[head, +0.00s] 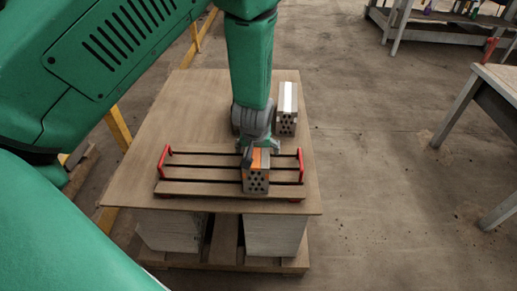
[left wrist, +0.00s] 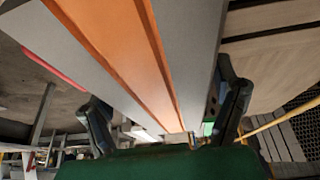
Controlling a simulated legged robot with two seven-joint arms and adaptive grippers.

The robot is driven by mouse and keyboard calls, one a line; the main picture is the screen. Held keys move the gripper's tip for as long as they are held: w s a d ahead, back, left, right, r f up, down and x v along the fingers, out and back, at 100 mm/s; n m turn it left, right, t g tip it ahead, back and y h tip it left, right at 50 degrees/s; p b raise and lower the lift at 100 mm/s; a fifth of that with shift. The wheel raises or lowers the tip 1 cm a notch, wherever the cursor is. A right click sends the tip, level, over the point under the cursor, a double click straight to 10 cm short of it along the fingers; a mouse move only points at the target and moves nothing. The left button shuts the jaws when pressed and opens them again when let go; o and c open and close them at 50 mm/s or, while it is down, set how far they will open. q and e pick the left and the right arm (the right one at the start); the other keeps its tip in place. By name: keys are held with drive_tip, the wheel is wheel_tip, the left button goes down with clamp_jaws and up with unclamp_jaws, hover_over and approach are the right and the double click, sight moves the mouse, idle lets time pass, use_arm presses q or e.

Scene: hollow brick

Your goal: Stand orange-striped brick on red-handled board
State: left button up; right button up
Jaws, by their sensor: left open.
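The orange-striped brick (head: 256,183) is grey with an orange stripe and round holes in the face toward me. It appears to rest on the right part of the slatted red-handled board (head: 200,189), near its right red handle. My left gripper (head: 260,149) is over the brick's far end, with its fingers apart. In the left wrist view the brick (left wrist: 135,50) fills the middle, between the open fingers of my left gripper (left wrist: 165,108). I cannot tell whether the fingers touch it. Its underside is hidden. My right gripper is not in view.
The board lies at the near end of a wooden tabletop (head: 180,110) on pale block stacks. A white-striped brick (head: 288,105) stands behind the board, close to my left gripper. The tabletop's left far part is clear. A metal table (head: 497,85) stands at the right.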

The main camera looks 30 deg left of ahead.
use_arm(q)
drive_tip(key=p+v, duration=0.3)
drive_tip(key=v, duration=0.8)
drive_tip(key=shift+s+d+r, duration=0.1)
drive_tip(key=shift+s+r, duration=0.05)
drive_tip(key=shift+r, duration=0.2)
